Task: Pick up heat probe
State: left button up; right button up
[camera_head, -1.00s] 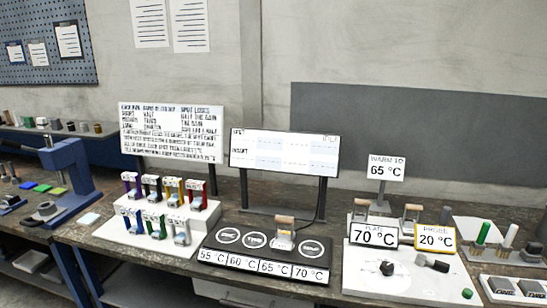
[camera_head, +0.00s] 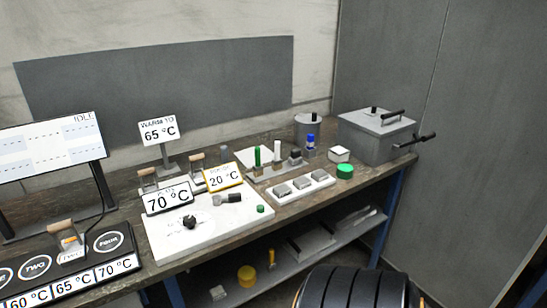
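A yellow-framed probe display (camera_head: 223,177) reading 20 °C stands at the back of a white board (camera_head: 200,233). A short dark cylinder with a grey end (camera_head: 228,198) lies on the board in front of it. It may be the heat probe, but its label is not readable. A black knob-like piece (camera_head: 189,222) is to its left and a small green piece (camera_head: 260,209) to its right. A plate display (camera_head: 167,198) reads 70 °C. Neither of my grippers shows in the head view.
A heater strip (camera_head: 110,241) with round pads and a wooden-handled block (camera_head: 66,240) is at the left. Right of the board are a tray with grey blocks (camera_head: 301,186), a green round piece (camera_head: 345,171), upright rods and a grey lidded box (camera_head: 377,135). A lower shelf holds loose items.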

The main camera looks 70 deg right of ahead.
aim_at(224, 149)
jog(key=z, duration=1.75)
